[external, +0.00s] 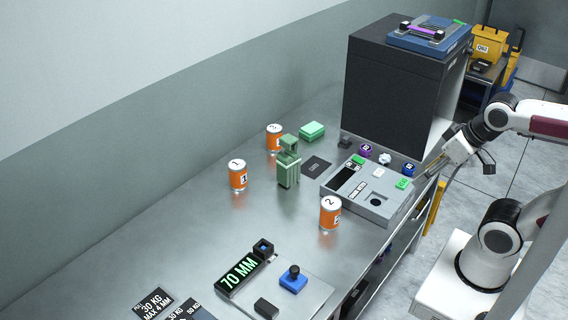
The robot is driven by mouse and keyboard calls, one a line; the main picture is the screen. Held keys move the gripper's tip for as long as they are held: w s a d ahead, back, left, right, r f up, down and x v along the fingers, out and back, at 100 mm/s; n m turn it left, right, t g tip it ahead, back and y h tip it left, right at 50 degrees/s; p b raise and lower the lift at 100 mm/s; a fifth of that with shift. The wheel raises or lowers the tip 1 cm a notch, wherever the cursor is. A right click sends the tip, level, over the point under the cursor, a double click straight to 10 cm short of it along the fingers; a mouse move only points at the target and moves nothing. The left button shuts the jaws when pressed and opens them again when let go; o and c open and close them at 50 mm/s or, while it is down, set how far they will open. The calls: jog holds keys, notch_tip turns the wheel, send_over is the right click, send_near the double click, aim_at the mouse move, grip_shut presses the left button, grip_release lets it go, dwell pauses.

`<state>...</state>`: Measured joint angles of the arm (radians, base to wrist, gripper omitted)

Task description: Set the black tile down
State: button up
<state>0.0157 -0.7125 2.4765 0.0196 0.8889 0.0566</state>
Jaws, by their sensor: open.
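A flat black tile (316,166) with small faint markings lies on the steel table, between the green canister and the grey control box. My gripper (428,170) is at the right, beside the right edge of the grey control box (374,208) and well apart from the tile. It is open, and I see nothing held in it. The gripper is small in this view, so its fingertips are hard to make out.
Orange numbered cans (238,175) stand around the green canister (288,168). A large dark cabinet (395,95) stands behind the control box. Small coloured knobs (366,150) sit between them. A 70 MM display (240,277) is in front. The table's left middle is clear.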

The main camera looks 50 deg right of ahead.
jog(key=w+d+r+m, duration=0.1)
jog(key=w+d+m, duration=0.1)
jog(key=w+m, duration=0.85)
jog(key=m+t, duration=0.1)
jog(key=m, duration=2.4)
send_near(348, 137)
jog(key=x, duration=0.3)
jog(key=shift+s+n, duration=0.1)
jog(key=shift+n, duration=0.15)
jog(key=shift+f, duration=0.15)
jog(key=shift+x, duration=1.25)
jog(key=shift+a, duration=0.1)
